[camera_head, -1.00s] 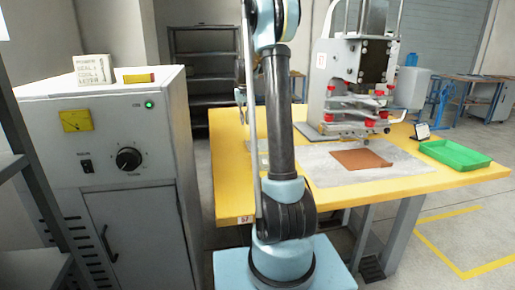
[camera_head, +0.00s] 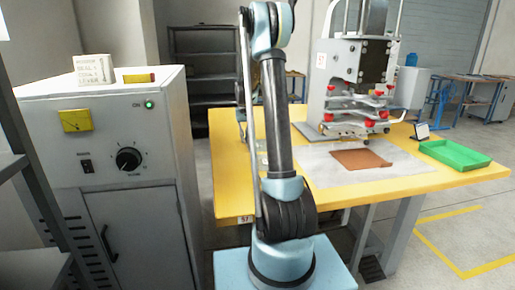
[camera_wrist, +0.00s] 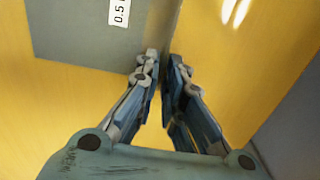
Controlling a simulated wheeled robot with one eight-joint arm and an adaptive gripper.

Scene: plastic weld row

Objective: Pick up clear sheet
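In the wrist view my gripper (camera_wrist: 163,60) has its two fingertips close together with a narrow gap between them. A flat grey piece (camera_wrist: 85,32) with a white label reading "0.5" lies over the yellow table at upper left, and its right edge runs down to the fingertips. It may be the clear sheet, but I cannot tell for certain. Whether the fingers grip that edge is not clear. In the head view my arm hides most of the gripper and that part of the table.
The yellow table (camera_head: 228,180) carries a grey mat (camera_head: 405,170) with a brown sheet (camera_head: 360,159), a press machine (camera_head: 345,75) and a green tray (camera_head: 455,154). A grey control cabinet (camera_head: 60,150) stands at left.

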